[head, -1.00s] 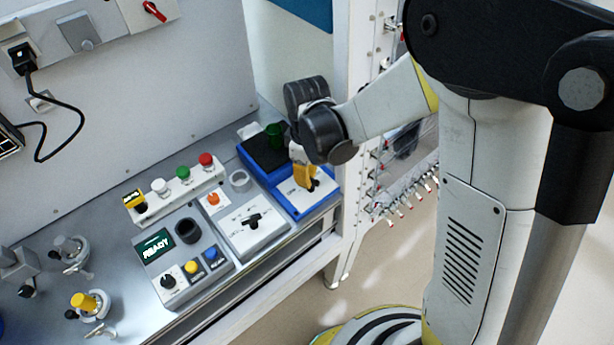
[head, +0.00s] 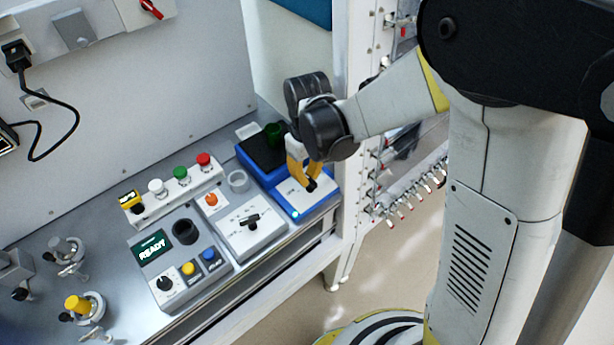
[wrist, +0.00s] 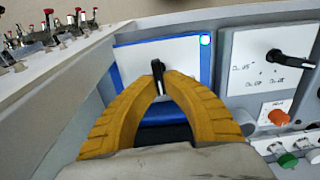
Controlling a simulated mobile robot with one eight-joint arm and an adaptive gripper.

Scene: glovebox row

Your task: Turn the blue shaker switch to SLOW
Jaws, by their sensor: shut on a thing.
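The blue shaker (head: 268,157) stands at the right end of the bench, with a dark top and a green vessel on it. Its white front panel (wrist: 187,53) carries a black switch (wrist: 158,72), and a lamp (wrist: 205,40) glows green-cyan at the panel's corner. My gripper (head: 309,184) reaches down over the panel. In the wrist view its yellow fingers (wrist: 158,84) are closed on both sides of the black switch. The switch's marks are hidden or too small to read, so its setting cannot be told.
A grey device (head: 248,232) with a black lever and orange knob stands left of the shaker. A unit reading READY (head: 152,247) is further left. Behind is a strip of coloured buttons (head: 180,187). A white post and rack (head: 360,130) stand close on the right.

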